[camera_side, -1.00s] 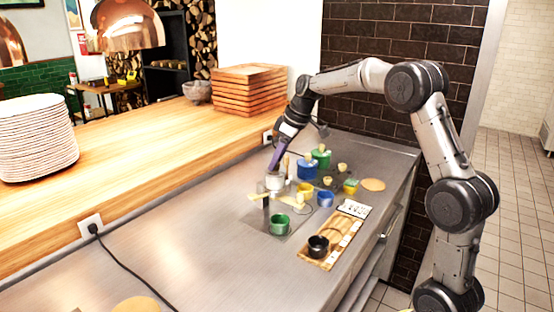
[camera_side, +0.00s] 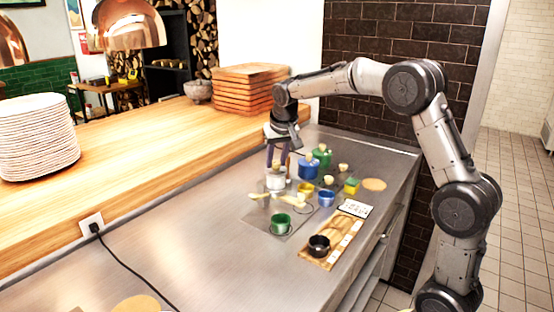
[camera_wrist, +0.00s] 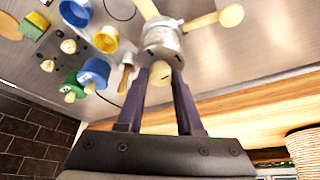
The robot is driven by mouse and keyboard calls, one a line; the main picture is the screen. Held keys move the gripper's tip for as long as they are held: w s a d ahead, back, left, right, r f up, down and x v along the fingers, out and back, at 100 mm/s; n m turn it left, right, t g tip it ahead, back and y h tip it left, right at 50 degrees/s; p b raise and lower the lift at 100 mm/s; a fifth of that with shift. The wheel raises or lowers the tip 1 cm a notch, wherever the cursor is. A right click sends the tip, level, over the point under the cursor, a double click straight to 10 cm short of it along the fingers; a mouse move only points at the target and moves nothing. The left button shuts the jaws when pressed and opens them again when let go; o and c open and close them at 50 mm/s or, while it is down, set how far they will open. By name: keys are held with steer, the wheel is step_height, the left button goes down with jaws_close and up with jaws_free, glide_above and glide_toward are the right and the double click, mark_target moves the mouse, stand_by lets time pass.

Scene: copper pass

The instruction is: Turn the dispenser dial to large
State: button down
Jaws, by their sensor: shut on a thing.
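The dispenser is a small silver-grey cylinder (camera_side: 275,181) near the back of the metal counter, with pale wooden arms (camera_side: 291,201) around its lower part. In the wrist view, the dispenser body (camera_wrist: 160,36) is at the top centre, with a round wooden knob (camera_wrist: 160,73) on its near end. My gripper (camera_side: 277,164) points down over the dispenser. Its two purple fingers stand on either side of the knob in the wrist view (camera_wrist: 160,80) and are shut on it. I cannot read any size marking on the dial.
A blue pot (camera_side: 308,169) and a green pot (camera_side: 322,157) stand close right of the dispenser. Yellow and blue cups are nearby. A green cup (camera_side: 281,224) stands in front, and a black cup (camera_side: 319,245) is on a wooden board. The counter's left part is mostly clear.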

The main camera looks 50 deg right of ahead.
steer(key=shift+a+m, duration=0.1)
steer(key=shift+m, duration=0.6)
steer(key=c, duration=0.5)
jaws_free()
steer(key=shift+c, duration=0.2)
steer(key=v, duration=1.3)
steer(key=shift+a+r, duration=0.3)
steer(key=shift+r, duration=0.1)
steer(key=shift+w, duration=0.15)
